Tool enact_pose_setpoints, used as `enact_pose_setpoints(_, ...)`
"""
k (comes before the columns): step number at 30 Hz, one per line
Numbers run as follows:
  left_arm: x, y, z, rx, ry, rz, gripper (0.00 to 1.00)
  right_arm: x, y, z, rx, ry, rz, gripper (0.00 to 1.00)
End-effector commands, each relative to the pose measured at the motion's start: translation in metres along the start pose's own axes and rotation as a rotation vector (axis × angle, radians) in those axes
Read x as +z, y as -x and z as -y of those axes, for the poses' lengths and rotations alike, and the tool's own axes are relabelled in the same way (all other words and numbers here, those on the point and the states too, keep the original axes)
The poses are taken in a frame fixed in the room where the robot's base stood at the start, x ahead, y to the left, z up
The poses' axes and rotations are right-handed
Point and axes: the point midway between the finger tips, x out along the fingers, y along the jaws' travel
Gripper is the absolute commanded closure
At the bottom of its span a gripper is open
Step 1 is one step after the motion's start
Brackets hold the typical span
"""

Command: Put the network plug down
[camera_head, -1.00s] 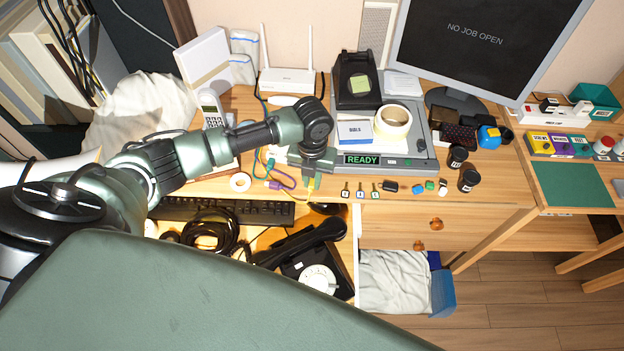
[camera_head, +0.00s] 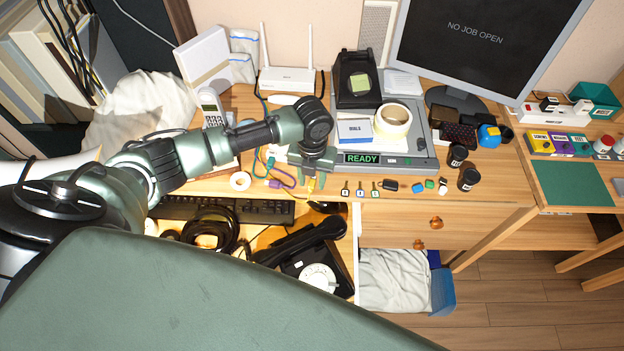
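My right gripper is not in view.
Small keys (camera_head: 361,189) and dark pieces lie right of the gripper. A white tape roll (camera_head: 240,181) lies left. A white router (camera_head: 287,79) stands behind.

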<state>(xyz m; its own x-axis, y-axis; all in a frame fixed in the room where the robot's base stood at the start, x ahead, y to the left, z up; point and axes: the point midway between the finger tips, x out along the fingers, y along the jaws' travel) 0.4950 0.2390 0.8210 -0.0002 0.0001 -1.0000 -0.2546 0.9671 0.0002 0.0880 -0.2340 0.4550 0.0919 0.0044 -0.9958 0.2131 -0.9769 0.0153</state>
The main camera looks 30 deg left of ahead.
Motion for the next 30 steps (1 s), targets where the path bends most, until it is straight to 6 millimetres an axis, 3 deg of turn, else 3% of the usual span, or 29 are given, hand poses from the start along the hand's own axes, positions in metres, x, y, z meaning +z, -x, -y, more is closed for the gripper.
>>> enact_pose_setpoints(15, 0.002, 0.1, 0.0, -0.002, 0.001, 0.003, 0.63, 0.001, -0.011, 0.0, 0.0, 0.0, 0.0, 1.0)
enact_pose_setpoints(21, 0.001, 0.114, 0.0, 0.0, 0.001, 0.001, 0.63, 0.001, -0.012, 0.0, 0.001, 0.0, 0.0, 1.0)
enact_pose_setpoints(30, 0.001, 0.115, 0.0, 0.0, 0.001, 0.0, 0.63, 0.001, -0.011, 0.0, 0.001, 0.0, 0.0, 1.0)
